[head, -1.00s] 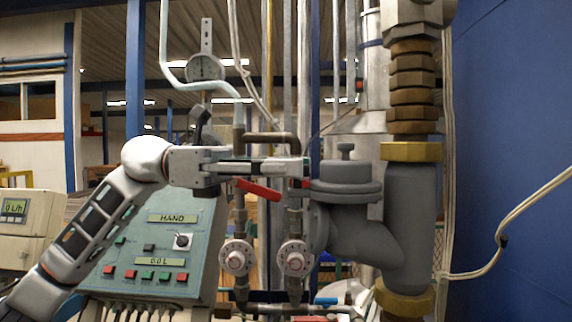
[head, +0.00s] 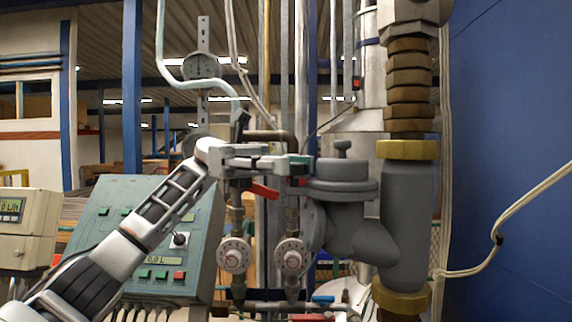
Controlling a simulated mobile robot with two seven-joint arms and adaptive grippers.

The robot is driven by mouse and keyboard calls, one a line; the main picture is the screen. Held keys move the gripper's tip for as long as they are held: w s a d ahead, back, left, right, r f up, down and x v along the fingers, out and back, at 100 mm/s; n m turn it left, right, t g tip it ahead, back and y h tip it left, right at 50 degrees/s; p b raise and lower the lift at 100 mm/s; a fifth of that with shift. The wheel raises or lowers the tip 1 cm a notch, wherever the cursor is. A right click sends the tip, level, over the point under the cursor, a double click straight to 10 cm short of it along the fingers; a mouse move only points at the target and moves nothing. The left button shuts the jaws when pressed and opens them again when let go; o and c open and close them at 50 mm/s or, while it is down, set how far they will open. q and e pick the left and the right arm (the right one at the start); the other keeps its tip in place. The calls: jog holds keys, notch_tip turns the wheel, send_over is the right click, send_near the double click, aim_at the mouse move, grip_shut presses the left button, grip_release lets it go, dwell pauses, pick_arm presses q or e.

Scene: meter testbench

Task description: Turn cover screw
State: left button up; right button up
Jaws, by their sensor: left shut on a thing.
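A grey valve body (head: 402,220) stands right of centre, with a round flanged cover (head: 341,184). A small knobbed screw (head: 343,150) stands upright on top of the cover. My left gripper (head: 306,168) reaches in from the left, its fingers pointing right, just left of the cover. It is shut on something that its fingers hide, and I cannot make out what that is. The knobbed screw is in clear view to the right of the fingertips, and the gripper does not reach it in the picture. My right gripper is not in view.
A red lever (head: 264,191) sits just below my left gripper. Two round dial valves (head: 292,258) stand lower down on vertical pipes. A brown pipe bend (head: 268,135) is close above. A control panel (head: 100,225) stands at left, partly behind my arm.

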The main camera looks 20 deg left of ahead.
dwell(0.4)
pick_arm(q)
jog(key=o, duration=1.1)
jog(key=v, duration=0.8)
jog(key=shift+f, duration=0.15)
